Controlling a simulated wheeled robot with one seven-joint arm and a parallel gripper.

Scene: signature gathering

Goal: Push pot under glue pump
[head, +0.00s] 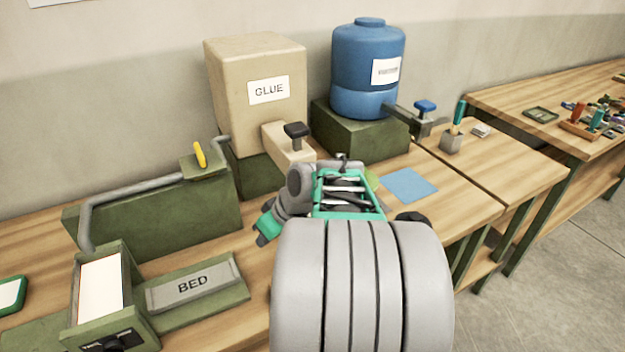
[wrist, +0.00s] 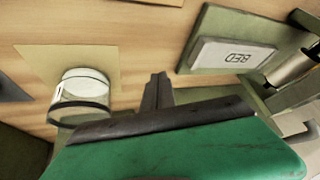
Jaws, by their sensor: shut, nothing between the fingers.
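The pot (wrist: 84,92) shows in the wrist view as a small clear jar with a whitish top and a dark band. It stands upright on a tan square (wrist: 42,62) on the wooden table. In the head view my arm hides it. The glue pump (head: 255,70) is a beige block labelled GLUE with a beige spout and black knob (head: 297,130). My gripper (wrist: 155,92) is shut and empty, low over the table between the pot and the BED plate, apart from the pot. In the head view my gripper (head: 263,238) is left of my wrist. Whether the pot is under the spout cannot be told.
The BED block (head: 193,285) and a green paper holder (head: 101,290) stand at front left, with a green block and grey bar behind. A blue tank (head: 366,65) with a tap stands right of the pump. A blue square (head: 408,187) lies at right on clear wood.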

